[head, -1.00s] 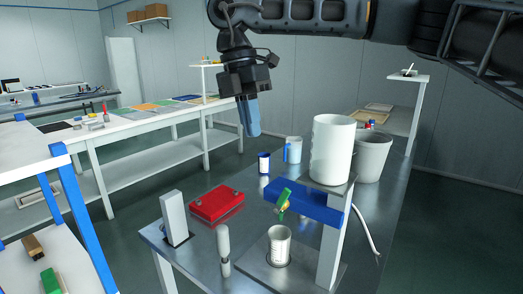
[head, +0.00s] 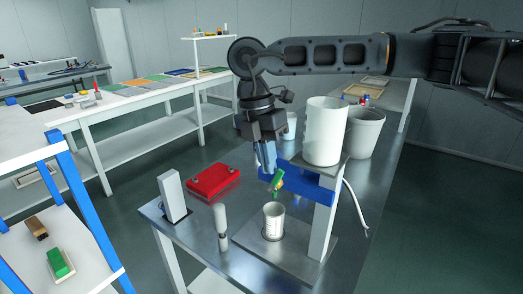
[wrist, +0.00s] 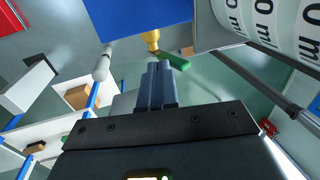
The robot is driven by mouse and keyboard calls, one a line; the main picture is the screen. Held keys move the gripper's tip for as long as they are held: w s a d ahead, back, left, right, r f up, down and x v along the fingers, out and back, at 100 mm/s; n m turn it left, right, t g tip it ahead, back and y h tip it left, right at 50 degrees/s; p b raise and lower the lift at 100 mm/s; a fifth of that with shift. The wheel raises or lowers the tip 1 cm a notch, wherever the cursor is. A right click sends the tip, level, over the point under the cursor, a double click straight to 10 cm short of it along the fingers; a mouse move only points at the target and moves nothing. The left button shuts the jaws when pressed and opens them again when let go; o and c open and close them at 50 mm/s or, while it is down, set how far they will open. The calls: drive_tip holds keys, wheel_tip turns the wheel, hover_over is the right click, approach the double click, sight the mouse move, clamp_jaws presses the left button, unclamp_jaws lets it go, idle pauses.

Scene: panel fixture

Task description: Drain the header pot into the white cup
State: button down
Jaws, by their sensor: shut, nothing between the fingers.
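The header pot (head: 323,132), a big white cylinder, stands on a raised stand; its marked side shows in the wrist view (wrist: 268,22). A blue bar (head: 305,183) runs below it and carries a small brass tap (wrist: 152,38) with a green lever (head: 277,180). The lever is tilted in the head view. The white cup (head: 273,221) stands upright on the plate below the tap. My gripper (head: 269,166) is shut and empty, pointing down beside the lever. In the wrist view its fingertips (wrist: 159,67) are close to the green lever (wrist: 178,61); contact is unclear.
A red case (head: 213,181), a white upright block (head: 173,195) and a grey-white post (head: 221,226) stand left of the cup. A grey bucket (head: 362,133) is behind the pot. A white cable (head: 357,208) hangs to the right.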

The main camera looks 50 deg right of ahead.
drive_tip(key=shift+f, duration=0.1)
drive_tip(key=s+t+b, duration=0.1)
drive_tip(key=b, duration=0.2)
drive_tip(key=shift+f+b, duration=0.2)
drive_tip(key=shift+b, duration=0.15)
drive_tip(key=shift+s+r+t+b, duration=0.1)
drive_tip(key=shift+s+t+b, duration=0.25)
drive_tip(key=shift+b, duration=0.3)
drive_tip(key=shift+s+r, duration=0.15)
drive_tip(key=shift+w, duration=0.2)
drive_tip(key=shift+w+b, duration=0.35)
drive_tip(key=shift+b, duration=0.1)
drive_tip(key=shift+w, duration=0.35)
